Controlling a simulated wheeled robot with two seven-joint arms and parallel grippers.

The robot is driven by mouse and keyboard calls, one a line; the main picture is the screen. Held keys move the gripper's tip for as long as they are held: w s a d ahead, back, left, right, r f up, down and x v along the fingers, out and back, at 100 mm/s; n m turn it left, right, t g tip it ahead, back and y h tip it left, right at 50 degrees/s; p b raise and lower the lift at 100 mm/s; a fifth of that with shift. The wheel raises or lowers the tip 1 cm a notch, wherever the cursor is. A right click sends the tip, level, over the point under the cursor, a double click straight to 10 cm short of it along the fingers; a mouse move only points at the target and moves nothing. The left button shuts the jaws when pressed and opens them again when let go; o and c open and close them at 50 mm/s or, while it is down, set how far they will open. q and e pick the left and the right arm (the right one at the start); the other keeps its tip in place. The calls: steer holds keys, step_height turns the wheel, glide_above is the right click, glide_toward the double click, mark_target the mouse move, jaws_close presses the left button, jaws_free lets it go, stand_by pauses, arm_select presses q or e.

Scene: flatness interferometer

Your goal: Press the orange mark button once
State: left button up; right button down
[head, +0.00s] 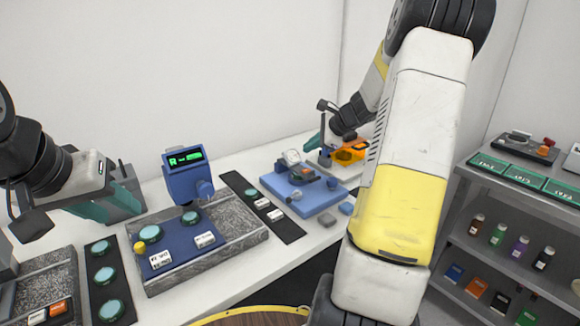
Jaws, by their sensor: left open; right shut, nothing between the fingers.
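Several orange parts show in the head view, and I cannot tell for sure which is the mark button. A small orange-topped part (304,174) sits on a dark block on the blue fixture plate (322,200). An orange framed part (349,155) stands behind it on a pale base. My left gripper (122,205) is open and empty at the left, behind the granite plate.
A blue instrument with a green display (185,158) stands at the granite plate (243,238). Round green discs lie on a black strip (107,298). A grey shelf (480,185) with small bottles stands at right. My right arm hides part of the table.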

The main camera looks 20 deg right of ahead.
mark_target(309, 171)
steer(key=shift+f, duration=2.5)
steer(key=shift+f, duration=0.1)
steer(key=shift+f, duration=0.25)
steer(key=shift+f, duration=0.5)
stand_by(0.6)
steer(key=shift+r, duration=0.9)
steer(key=shift+r, duration=2.5)
